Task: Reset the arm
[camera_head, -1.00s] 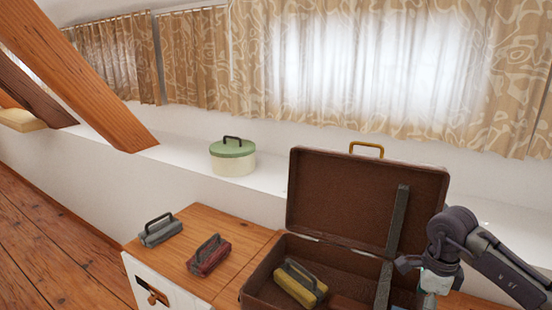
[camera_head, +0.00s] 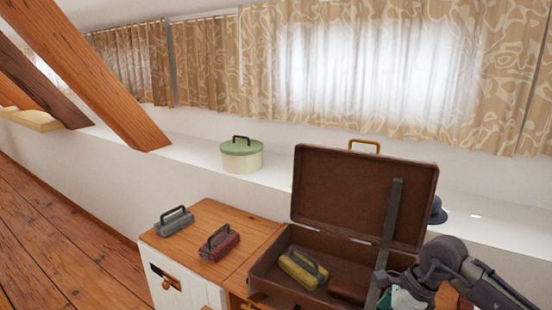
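My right arm comes in from the right edge, and its gripper (camera_head: 382,292) hangs at the right front of the open brown suitcase (camera_head: 352,195). Its fingers are too small and dark to tell open from shut. My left gripper is not in view. Inside the suitcase lie a yellow block with a dark handle (camera_head: 303,269) and a brown item (camera_head: 346,291), partly hidden at the front. A grey bar (camera_head: 392,212) slants across the suitcase on its right side.
A grey handled block (camera_head: 175,222) and a red handled block (camera_head: 219,243) sit on the wooden cabinet top (camera_head: 212,215) left of the suitcase. A green-lidded round box (camera_head: 241,155) stands on the white ledge. A timber brace (camera_head: 95,75) slants at the left.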

